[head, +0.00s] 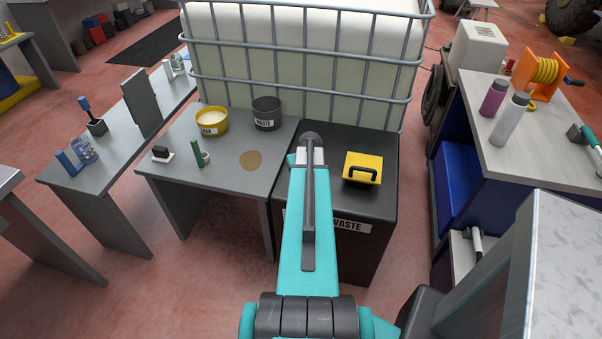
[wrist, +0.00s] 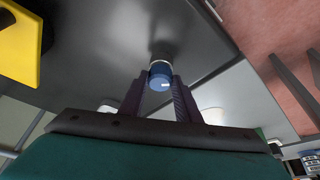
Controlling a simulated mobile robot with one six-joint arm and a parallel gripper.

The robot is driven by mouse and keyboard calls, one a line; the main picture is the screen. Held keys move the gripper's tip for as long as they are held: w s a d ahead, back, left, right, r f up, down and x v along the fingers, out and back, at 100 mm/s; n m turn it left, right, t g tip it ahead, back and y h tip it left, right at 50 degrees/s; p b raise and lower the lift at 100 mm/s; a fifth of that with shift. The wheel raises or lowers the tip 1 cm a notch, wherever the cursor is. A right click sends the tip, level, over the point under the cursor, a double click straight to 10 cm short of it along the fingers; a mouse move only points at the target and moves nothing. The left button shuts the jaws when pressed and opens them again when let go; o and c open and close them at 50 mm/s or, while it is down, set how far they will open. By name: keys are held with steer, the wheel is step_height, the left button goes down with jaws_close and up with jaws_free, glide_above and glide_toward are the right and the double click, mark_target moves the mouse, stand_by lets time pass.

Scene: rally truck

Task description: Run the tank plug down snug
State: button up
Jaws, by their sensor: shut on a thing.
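My gripper (wrist: 157,92) shows in the wrist view, with its two dark fingers on either side of a small blue cylindrical piece, which looks like the plug (wrist: 160,73). The fingers are shut on it. The plug has a small white mark and a pale ring at its far end. A dark grey surface lies beyond it; I cannot tell whether the plug is seated in anything. In the head view my arm reaches forward over the dark waste bin (head: 378,218), and hides the fingers and the plug. A large white caged tank (head: 300,55) stands behind.
A yellow box with a black handle (head: 368,160) sits on the bin, right of my arm. The grey table (head: 225,172) at left holds a yellow bowl (head: 211,121), a dark waste pot (head: 266,112) and small items. A bench with bottles (head: 494,97) stands at right.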

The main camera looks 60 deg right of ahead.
steer(key=shift+m, duration=0.3)
steer(key=shift+a+m, duration=0.1)
steer(key=shift+m, duration=0.4)
steer(key=shift+w+m+g+h, duration=0.1)
steer(key=shift+m+g+h, duration=0.2)
steer(key=shift+m, duration=0.1)
steer(key=shift+m, duration=0.5)
steer(key=o, duration=0.9)
steer(key=shift+c, duration=0.2)
steer(key=shift+h, duration=0.3)
steer(key=shift+n+b, duration=0.3)
steer(key=shift+b, duration=0.1)
